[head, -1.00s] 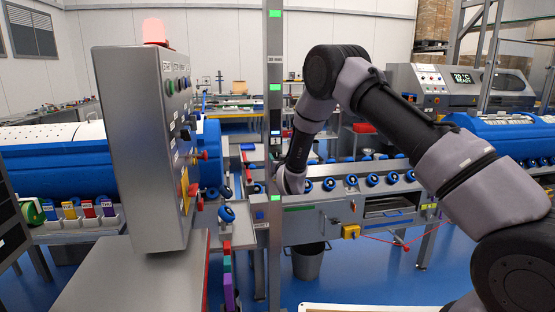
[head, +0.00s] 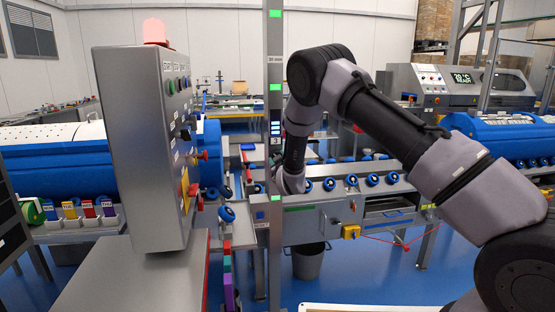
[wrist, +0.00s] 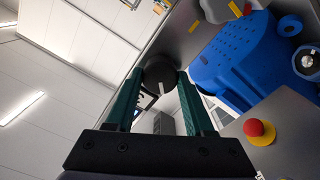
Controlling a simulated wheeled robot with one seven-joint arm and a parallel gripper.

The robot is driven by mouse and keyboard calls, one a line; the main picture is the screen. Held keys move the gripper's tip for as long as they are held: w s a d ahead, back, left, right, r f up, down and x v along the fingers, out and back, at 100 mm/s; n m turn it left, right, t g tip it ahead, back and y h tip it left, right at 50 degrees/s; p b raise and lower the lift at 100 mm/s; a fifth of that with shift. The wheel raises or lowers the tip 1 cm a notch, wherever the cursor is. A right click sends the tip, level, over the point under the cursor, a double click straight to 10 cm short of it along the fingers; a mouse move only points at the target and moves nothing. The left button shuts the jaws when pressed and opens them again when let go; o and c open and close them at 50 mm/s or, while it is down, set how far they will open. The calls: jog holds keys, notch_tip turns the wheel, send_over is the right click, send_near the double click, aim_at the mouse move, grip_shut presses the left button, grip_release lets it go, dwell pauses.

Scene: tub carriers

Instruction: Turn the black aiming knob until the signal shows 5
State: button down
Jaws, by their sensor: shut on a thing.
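The black aiming knob (wrist: 159,69) shows in the wrist view as a dark round knob with a pale mark on its near side. My gripper (wrist: 160,77) has its two green fingers on either side of the knob and is shut on it. In the head view the gripper and knob are hidden behind the grey post and my arm. A small display (head: 275,128) on the post shows light blue marks; its value is too small to read.
A grey post (head: 275,60) with green lights stands in front of my wrist. A grey control box (head: 150,150) is at left. In the wrist view a red mushroom button (wrist: 259,132) and a blue housing (wrist: 235,62) lie right of the fingers.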

dwell(0.3)
jog(key=shift+c, duration=1.4)
grip_release()
jog(key=shift+s, duration=0.1)
jog(key=v, duration=1)
jog(key=shift+s, duration=0.35)
jog(key=shift+d, duration=0.15)
